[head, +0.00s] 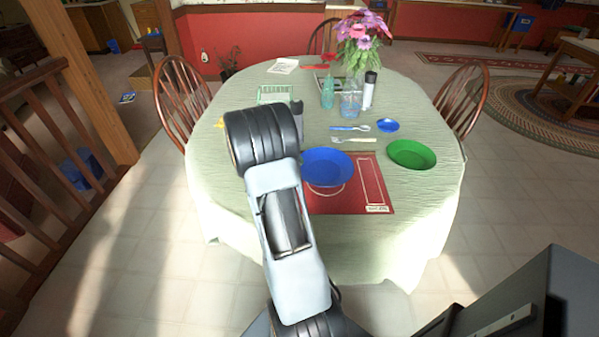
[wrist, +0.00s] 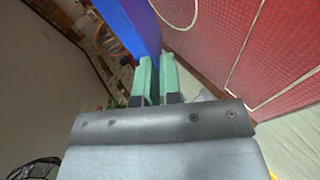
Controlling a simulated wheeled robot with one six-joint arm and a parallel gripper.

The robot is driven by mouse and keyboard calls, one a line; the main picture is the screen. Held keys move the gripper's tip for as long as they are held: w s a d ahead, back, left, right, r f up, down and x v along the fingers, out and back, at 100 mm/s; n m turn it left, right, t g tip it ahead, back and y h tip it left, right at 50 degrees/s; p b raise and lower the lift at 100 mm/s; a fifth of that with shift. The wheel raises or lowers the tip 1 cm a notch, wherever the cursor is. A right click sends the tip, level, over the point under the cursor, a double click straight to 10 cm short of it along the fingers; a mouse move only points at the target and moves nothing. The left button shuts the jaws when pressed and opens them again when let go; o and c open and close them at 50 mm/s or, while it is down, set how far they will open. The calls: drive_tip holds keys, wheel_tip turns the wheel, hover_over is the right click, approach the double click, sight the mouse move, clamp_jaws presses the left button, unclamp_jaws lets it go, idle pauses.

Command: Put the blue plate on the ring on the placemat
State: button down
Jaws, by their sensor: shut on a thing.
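The blue plate (head: 328,165) is over the upper left part of the red placemat (head: 345,204). My gripper (wrist: 158,65) is shut on its rim; in the wrist view the plate (wrist: 128,22) is a blue band by the teal fingers. The pale ring (head: 338,190) on the placemat shows as a curve just below the plate's near edge, the rest covered in the head view. It also shows as a curved line in the wrist view (wrist: 238,45). I cannot tell whether the plate touches the mat. My arm hides the fingers in the head view.
A green plate (head: 411,154) lies right of the placemat. A cream-handled fork (head: 353,140), blue-handled cutlery (head: 350,128) and a small blue dish (head: 388,126) lie behind. A flower vase (head: 350,103) and bottle (head: 369,90) stand farther back. The tablecloth's front is clear.

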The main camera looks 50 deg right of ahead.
drive_tip(key=shift+s+d+f, duration=0.3)
drive_tip(key=shift+d+f, duration=0.25)
drive_tip(key=shift+f, duration=0.2)
wheel_tip(320, 180, down, 3)
drive_tip(key=shift+d+f, duration=0.1)
drive_tip(key=shift+f, duration=0.05)
drive_tip(key=c, duration=1.6)
unclamp_jaws()
drive_tip(key=shift+o, duration=0.2)
drive_tip(key=v, duration=1.1)
drive_tip(key=shift+w+a+r, duration=0.1)
drive_tip(key=shift+a+r, duration=0.1)
drive_tip(key=shift+a, duration=0.1)
drive_tip(key=s+a+r+n+t+y, duration=0.1)
drive_tip(key=s+a+n+t+y, duration=0.2)
drive_tip(key=a, duration=0.6)
drive_tip(key=s+a+r+n+t+y, duration=0.2)
drive_tip(key=s+a+n+t+y, duration=0.1)
drive_tip(key=a, duration=0.6)
drive_tip(key=s+a+r+n+t+y, duration=0.1)
drive_tip(key=s+a+n+t+y, duration=0.2)
drive_tip(key=a, duration=0.7)
drive_tip(key=shift+s+r+n+t, duration=0.2)
drive_tip(key=shift+s+n+t, duration=0.15)
drive_tip(key=shift+s, duration=0.9)
